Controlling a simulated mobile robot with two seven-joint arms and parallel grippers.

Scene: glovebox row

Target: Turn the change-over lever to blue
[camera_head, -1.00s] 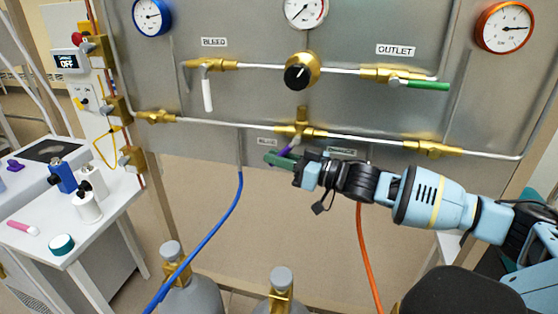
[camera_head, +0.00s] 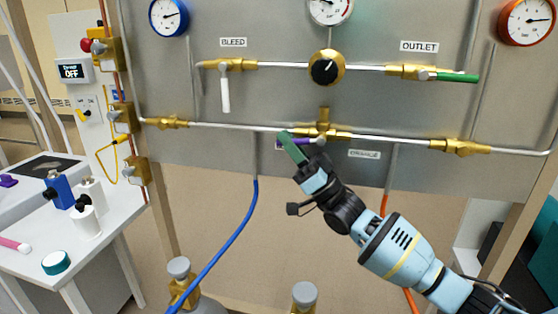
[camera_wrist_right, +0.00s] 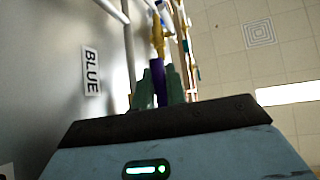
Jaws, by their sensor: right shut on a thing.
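The change-over lever has a purple handle (camera_wrist_right: 159,80) on a brass valve (camera_head: 323,131) at the middle of the lower pipe. In the head view the lever points left, nearly along the pipe, and is partly hidden by my gripper. My right gripper (camera_head: 285,139) has green fingers shut on the purple lever; the right wrist view shows the lever between the fingertips (camera_wrist_right: 159,90). The BLUE label (camera_wrist_right: 91,71) is beside the lever in that view. The orange-side label (camera_head: 364,154) is right of my gripper. My left gripper is out of view.
Above are a white bleed lever (camera_head: 225,95), a black-knobbed regulator (camera_head: 326,68) and a green outlet lever (camera_head: 458,77). A blue hose (camera_head: 237,228) and an orange hose (camera_head: 384,206) hang below. A white side table (camera_head: 100,232) stands left.

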